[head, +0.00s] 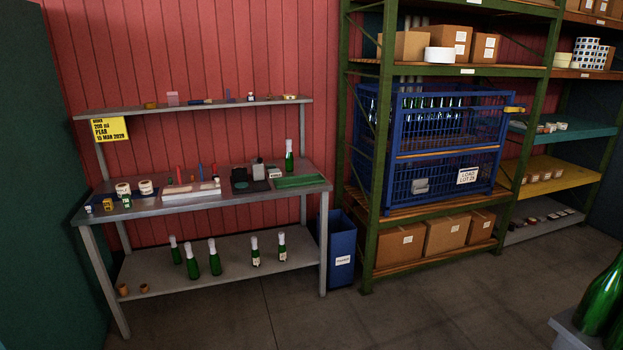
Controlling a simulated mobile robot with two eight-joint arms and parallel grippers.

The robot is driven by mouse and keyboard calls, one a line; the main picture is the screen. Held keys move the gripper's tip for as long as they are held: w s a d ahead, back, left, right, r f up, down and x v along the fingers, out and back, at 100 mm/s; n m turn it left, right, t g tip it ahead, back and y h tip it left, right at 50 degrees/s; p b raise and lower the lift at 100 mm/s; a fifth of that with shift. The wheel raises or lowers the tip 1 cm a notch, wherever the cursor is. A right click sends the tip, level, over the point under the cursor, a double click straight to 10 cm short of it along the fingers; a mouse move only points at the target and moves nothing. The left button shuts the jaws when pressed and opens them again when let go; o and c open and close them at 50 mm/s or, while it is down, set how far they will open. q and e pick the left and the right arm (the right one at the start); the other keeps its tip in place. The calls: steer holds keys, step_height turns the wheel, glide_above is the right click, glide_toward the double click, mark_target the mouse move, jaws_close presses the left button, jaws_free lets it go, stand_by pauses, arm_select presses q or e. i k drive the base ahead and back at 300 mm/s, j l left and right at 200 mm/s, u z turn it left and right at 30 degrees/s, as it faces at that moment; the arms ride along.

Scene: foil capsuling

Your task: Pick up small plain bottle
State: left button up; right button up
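Several green bottles with pale tops stand upright on the workbench's lower shelf. Three on its left side show no label: a rear bottle (176,255), a front bottle (192,266) and a third bottle (215,264). Two smaller-looking bottles on its right, one (255,257) and another (282,252), seem to carry small labels. Another green bottle (289,162) stands on the bench top at the back right. Rows of pale-topped bottles (430,102) are in the blue wire crate. I cannot tell which is the small plain bottle. Neither gripper is in view.
The workbench (230,197) holds rolls, tools and a green mat (300,181). A yellow order card (110,129) hangs at its left. A blue bin (342,250) stands between bench and green rack (377,200). Large dark-green bottles (602,305) show at lower right. The floor ahead is clear.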

mark_target(289, 158)
steer(key=i, duration=1.6)
steer(key=i+l+u, duration=0.1)
steer(key=i, duration=1.55)
steer(key=i+l+u, duration=0.2)
steer(key=i, duration=0.2)
steer(key=i+u, duration=0.15)
steer(key=i, duration=0.25)
steer(key=i+l+u, duration=0.2)
steer(key=i, duration=0.15)
